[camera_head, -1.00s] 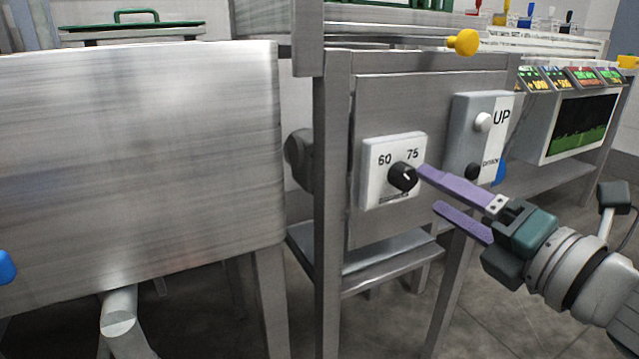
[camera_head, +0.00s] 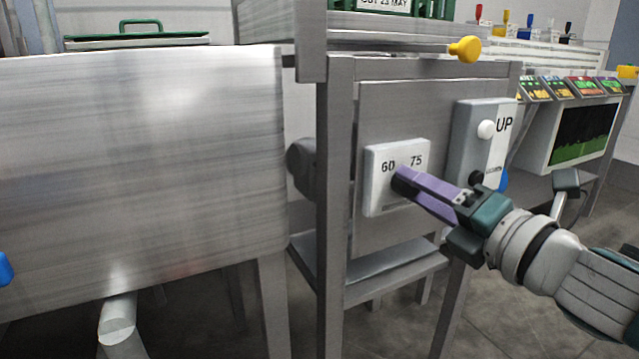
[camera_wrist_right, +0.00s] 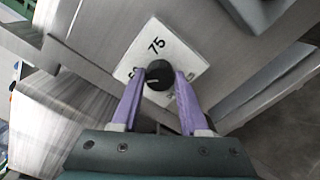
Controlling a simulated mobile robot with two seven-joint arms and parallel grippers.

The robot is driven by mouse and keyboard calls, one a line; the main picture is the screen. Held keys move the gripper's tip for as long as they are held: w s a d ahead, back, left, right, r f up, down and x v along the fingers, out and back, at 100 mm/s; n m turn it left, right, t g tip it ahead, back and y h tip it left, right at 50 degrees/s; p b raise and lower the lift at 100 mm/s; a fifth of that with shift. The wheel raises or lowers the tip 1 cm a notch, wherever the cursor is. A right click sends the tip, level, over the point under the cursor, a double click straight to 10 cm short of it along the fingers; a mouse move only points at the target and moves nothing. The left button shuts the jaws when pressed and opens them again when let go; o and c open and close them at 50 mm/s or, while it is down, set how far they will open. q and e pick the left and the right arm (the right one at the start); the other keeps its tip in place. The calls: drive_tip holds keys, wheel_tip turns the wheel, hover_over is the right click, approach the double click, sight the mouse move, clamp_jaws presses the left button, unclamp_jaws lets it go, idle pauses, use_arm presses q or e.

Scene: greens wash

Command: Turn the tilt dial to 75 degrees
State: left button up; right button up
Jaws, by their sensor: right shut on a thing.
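The tilt dial is a small black knob (camera_wrist_right: 159,75) on a white plate (camera_head: 375,205) marked 60 and 75, fixed to a grey metal panel. My right gripper (camera_head: 405,180) reaches in from the right with its purple fingers at the knob. In the right wrist view the two fingers (camera_wrist_right: 159,82) stand on either side of the knob, shut on it. A light pointer line shows on the knob; its exact setting is hard to read, and in the head view the fingers mostly cover the knob. My left gripper is not in view.
To the right of the dial is a grey box (camera_head: 468,140) with a white button (camera_head: 487,129), a black button and the word UP. A yellow knob (camera_head: 465,49) juts out above. A large metal tank (camera_head: 150,180) fills the left.

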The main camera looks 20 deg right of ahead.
clamp_jaws()
drive_tip(key=shift+r+m, duration=0.1)
drive_tip(key=shift+m, duration=0.2)
drive_tip(key=shift+m+p, duration=3.3)
drive_tip(key=shift+m, duration=5.3)
